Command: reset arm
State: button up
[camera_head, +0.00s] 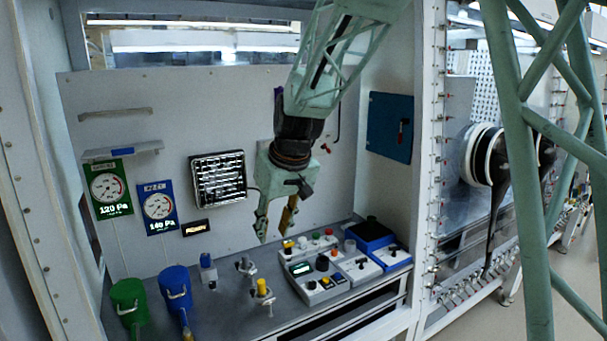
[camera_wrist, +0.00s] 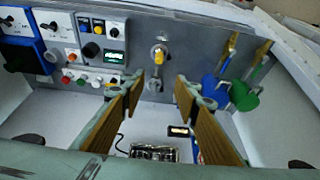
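My gripper (camera_head: 274,222) hangs from my green lattice arm above the grey bench inside the glovebox bay. Its two fingers point down and are spread apart with nothing between them. In the wrist view my gripper (camera_wrist: 155,105) shows two tan-padded fingers with a wide gap. Beyond the gap stands a valve with a yellow knob (camera_wrist: 159,54) on the bench. The same yellow-topped valve (camera_head: 263,288) shows in the head view below my gripper, apart from it.
A control box (camera_head: 315,278) with knobs and buttons sits right of the valve. A blue unit (camera_head: 372,236) is at the back right. A green canister (camera_head: 129,301) and a blue canister (camera_head: 176,289) stand at left. Gauges and a lit panel (camera_head: 218,178) line the back wall.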

jog(key=s+d+r+m+b, duration=0.1)
jog(key=s+d+r, duration=0.2)
jog(key=s+d, duration=0.35)
jog(key=s+d+r+m+h+b, duration=0.1)
jog(key=s+d+r, duration=0.2)
jog(key=s+d, duration=0.35)
jog(key=s+d+r+m, duration=0.1)
jog(key=s+d+r, duration=0.2)
jog(key=s+d, duration=0.35)
jog(key=s+d+f+m+b, duration=0.1)
jog(key=s+d, duration=0.2)
jog(key=s, duration=0.5)
jog(key=s+d+f+m+h+b, duration=0.1)
jog(key=s+d, duration=0.2)
jog(key=s, duration=0.6)
jog(key=s+d+f+m, duration=0.1)
jog(key=s+d+f, duration=0.1)
jog(key=s, duration=0.7)
jog(key=shift+d+b, duration=0.4)
jog(key=shift+d, duration=0.3)
